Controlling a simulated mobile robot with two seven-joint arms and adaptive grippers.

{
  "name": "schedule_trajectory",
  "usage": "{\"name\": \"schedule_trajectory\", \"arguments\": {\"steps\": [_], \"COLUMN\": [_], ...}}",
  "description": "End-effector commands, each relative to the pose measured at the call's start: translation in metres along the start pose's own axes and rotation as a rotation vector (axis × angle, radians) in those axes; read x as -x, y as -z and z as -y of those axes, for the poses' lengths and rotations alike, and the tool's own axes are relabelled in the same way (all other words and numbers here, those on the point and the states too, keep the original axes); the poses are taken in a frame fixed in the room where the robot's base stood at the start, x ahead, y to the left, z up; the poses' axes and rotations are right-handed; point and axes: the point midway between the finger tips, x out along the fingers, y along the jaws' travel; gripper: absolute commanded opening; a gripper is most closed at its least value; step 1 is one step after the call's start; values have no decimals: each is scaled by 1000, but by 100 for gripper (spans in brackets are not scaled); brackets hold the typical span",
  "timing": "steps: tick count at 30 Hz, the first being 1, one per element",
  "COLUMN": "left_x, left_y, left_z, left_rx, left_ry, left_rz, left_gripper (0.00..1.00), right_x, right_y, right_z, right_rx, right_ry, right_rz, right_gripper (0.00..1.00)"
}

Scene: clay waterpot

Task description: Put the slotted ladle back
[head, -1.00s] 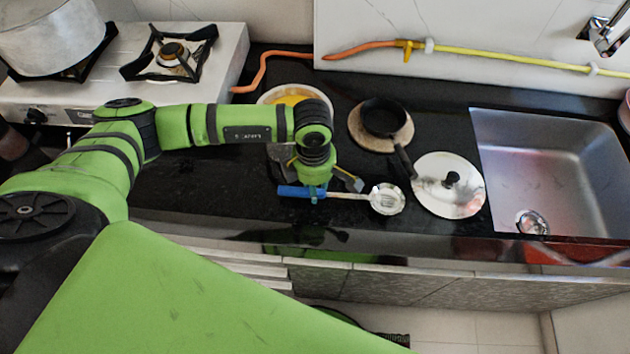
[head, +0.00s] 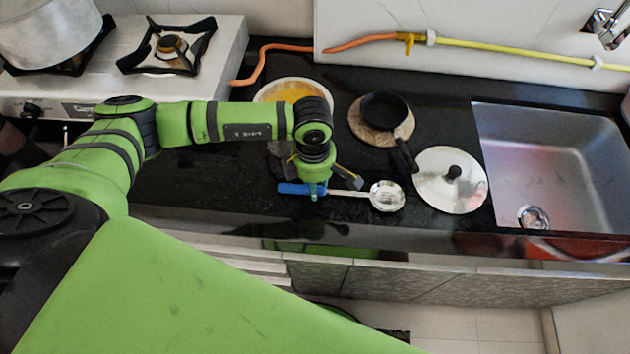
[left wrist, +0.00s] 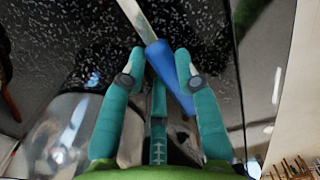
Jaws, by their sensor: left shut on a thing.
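The slotted ladle has a blue handle (head: 292,188) and a metal shaft that ends in a round silver head (head: 386,196). It lies level along the front of the black counter, head to the right. I cannot tell whether it touches the counter. My left gripper (head: 316,192) points down over the handle and is shut on it. In the left wrist view, the blue handle (left wrist: 166,65) runs between the teal fingertips of my left gripper (left wrist: 161,62), and the metal shaft extends upward. My right gripper is not in view.
A white bowl with yellow contents (head: 292,88) stands behind my left wrist. A black pan (head: 384,110) rests on a round wooden board (head: 357,124). A silver lid (head: 435,185) lies right of the ladle, beside the sink (head: 560,150). A stove (head: 105,95) is at the left.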

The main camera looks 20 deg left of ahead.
Motion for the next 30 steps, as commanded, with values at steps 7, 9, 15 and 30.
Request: {"name": "schedule_trajectory", "arguments": {"steps": [7, 9, 15, 30], "left_x": [-5, -4, -4, 54], "left_y": [0, 0, 0, 0], "left_z": [0, 0, 0, -1], "left_rx": [0, 0, 0, -1], "left_ry": [0, 0, 0, -4], "left_rz": [1, 0, 0, 2], "left_gripper": [35, 59, 59, 59], "right_x": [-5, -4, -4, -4], "right_y": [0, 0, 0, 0], "right_z": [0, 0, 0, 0], "right_rx": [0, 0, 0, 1], "right_ry": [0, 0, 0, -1], "right_rz": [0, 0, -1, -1], "right_gripper": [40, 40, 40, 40]}}
